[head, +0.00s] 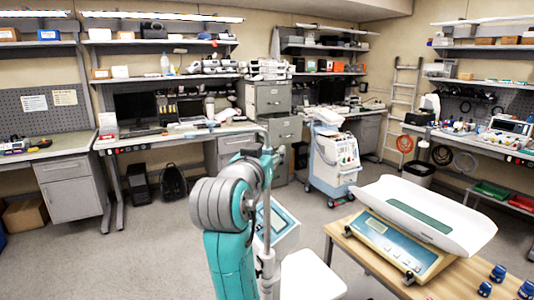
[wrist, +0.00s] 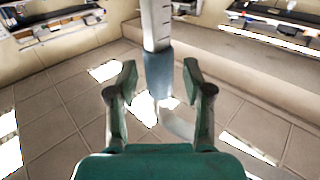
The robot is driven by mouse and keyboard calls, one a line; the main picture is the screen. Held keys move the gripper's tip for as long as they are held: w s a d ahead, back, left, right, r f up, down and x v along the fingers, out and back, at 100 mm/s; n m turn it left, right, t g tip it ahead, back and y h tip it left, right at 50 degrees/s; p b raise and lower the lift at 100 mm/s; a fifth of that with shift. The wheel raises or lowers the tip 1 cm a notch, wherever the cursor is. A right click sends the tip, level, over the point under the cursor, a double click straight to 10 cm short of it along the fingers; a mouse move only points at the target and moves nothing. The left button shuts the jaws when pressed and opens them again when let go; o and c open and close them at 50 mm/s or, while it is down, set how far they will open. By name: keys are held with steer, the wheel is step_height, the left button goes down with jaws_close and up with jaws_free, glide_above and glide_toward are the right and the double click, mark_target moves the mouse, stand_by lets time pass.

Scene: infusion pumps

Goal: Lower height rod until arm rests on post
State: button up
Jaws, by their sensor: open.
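In the head view the height rod (head: 266,215) stands upright at the middle on a scale with a display (head: 283,222) and a white platform (head: 310,277). A thin pale arm (head: 225,130) reaches left from near its top. In the wrist view the rod shows as a pale upper section with marks (wrist: 156,25) and a blue-grey part (wrist: 159,72) below it. My gripper (wrist: 159,80) is open, its green fingers on either side of the blue-grey part with gaps visible. The fingertips are mostly hidden behind my arm in the head view.
A wooden table (head: 345,250) with a baby scale (head: 425,215) and blue items stands close on the right. A wheeled machine (head: 335,155) stands behind. Workbenches line the walls. The floor to the left (head: 150,240) is clear.

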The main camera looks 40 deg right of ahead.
mark_target(266, 227)
steer(key=c, duration=0.9)
steer(key=shift+f, duration=0.1)
step_height(266, 227, down, 19)
steer(key=shift+f, duration=0.15)
steer(key=o, duration=0.9)
steer(key=shift+a, duration=0.1)
steer(key=v, duration=1.1)
steer(key=shift+s+a, duration=0.2)
steer(key=shift+a, duration=0.15)
